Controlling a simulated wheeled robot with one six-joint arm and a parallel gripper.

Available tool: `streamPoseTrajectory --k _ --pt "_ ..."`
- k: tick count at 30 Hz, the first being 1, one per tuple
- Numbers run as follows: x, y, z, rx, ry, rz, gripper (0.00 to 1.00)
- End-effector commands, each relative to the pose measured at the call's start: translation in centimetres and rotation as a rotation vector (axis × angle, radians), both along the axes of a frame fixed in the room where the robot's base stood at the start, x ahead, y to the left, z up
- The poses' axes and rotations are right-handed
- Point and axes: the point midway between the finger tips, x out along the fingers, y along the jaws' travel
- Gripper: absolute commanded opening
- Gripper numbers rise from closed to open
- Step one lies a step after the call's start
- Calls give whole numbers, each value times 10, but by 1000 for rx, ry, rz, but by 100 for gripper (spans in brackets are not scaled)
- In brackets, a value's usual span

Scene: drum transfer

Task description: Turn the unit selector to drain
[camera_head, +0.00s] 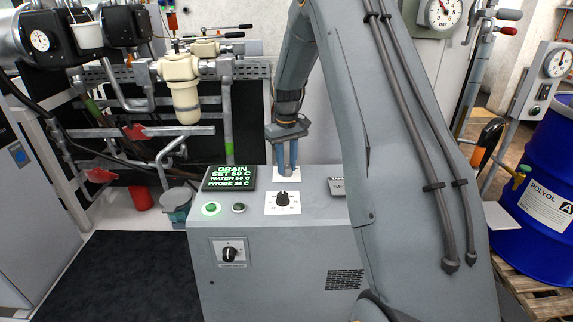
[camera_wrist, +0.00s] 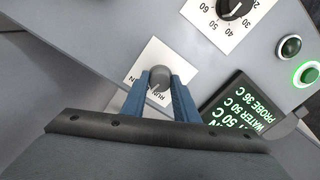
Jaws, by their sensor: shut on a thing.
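The unit selector is a grey round knob (camera_wrist: 160,77) on a white label plate (camera_wrist: 152,60) in the wrist view. My gripper (camera_wrist: 160,92) is shut on it, with one blue finger on each side. "RUN" shows on the plate; another label is partly covered, and I cannot tell exactly which mark the knob points to. In the head view, my gripper (camera_head: 287,166) points down at the plate (camera_head: 288,176) on the grey unit's top, and the knob is hidden. The display (camera_head: 229,178) reads DRAIN, SET 50 C; it also shows in the wrist view (camera_wrist: 240,108).
On the grey unit (camera_head: 275,260) are a dial (camera_head: 283,198), a lit green button (camera_head: 211,209), a dark button (camera_head: 239,208) and a front switch (camera_head: 230,253). A blue drum (camera_head: 543,190) stands right. Piping and a cream filter (camera_head: 182,90) stand behind left.

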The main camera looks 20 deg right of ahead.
Motion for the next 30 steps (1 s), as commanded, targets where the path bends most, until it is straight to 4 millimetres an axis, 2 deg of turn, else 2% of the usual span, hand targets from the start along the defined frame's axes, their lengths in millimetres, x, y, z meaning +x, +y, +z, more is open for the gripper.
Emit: streamPoseTrajectory --k 6,15,30 --pt "1 0 2 -1 -4 -170 5" --pt "2 0 2 0 -5 -322 5" --pt "2 0 2 0 -6 -376 5"
